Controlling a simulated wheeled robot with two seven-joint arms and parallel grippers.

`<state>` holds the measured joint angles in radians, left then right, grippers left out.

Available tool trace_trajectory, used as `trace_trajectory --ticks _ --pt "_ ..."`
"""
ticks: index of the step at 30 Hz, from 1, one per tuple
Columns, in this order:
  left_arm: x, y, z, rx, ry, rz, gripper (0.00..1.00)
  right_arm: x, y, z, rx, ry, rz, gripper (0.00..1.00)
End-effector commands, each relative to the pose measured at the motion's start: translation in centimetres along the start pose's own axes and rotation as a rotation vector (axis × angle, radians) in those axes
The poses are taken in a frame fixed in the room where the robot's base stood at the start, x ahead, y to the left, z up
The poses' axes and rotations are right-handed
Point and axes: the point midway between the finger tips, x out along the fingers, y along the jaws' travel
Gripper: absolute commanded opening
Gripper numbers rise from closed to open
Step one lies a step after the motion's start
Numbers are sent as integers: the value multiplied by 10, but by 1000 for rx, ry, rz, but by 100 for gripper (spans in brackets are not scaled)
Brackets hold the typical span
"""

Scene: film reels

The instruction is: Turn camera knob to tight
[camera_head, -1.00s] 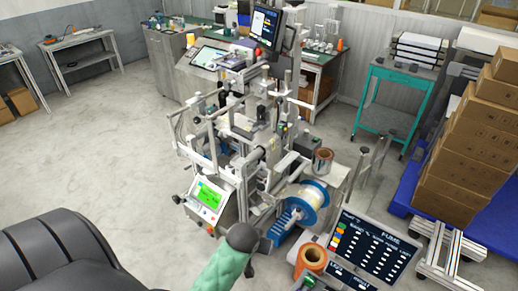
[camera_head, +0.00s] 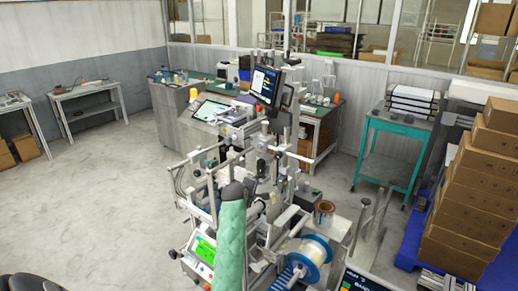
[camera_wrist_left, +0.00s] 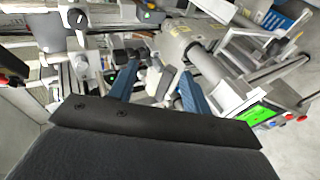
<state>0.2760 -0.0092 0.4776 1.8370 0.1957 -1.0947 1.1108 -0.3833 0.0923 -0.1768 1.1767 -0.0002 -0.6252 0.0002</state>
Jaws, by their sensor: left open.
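The labelling machine (camera_head: 250,190) with metal posts, rollers and dark knobs stands in the middle of the head view. My left arm in its green sleeve reaches up in front of it, and the fingers cannot be made out there. In the left wrist view my left gripper (camera_wrist_left: 158,78) is open, with its two blue fingers apart and pointing at machine parts. A black knob (camera_wrist_left: 77,18) on a grey mount is beyond the fingers, at the upper left. I cannot tell which part is the camera knob. My right gripper is not in view.
A green-lit screen (camera_head: 203,250) and a film reel (camera_head: 313,253) are at the machine's front. A monitor (camera_head: 266,85) stands behind. A teal cart (camera_head: 390,150) and stacked boxes (camera_head: 480,190) are at the right.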

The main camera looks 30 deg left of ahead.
Motion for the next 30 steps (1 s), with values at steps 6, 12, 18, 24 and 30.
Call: trace_trajectory --ticks 6,12,18,24,30 --pt "32 70 -42 -352 6 126 49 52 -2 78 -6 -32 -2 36" --pt "53 120 -70 -643 -18 223 49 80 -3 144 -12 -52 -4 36" --pt "63 145 -83 -800 -40 273 49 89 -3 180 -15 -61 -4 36" --pt "70 153 -86 -827 -45 280 49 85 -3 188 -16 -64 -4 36" --pt "94 162 -87 -825 -45 279 49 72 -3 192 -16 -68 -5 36"
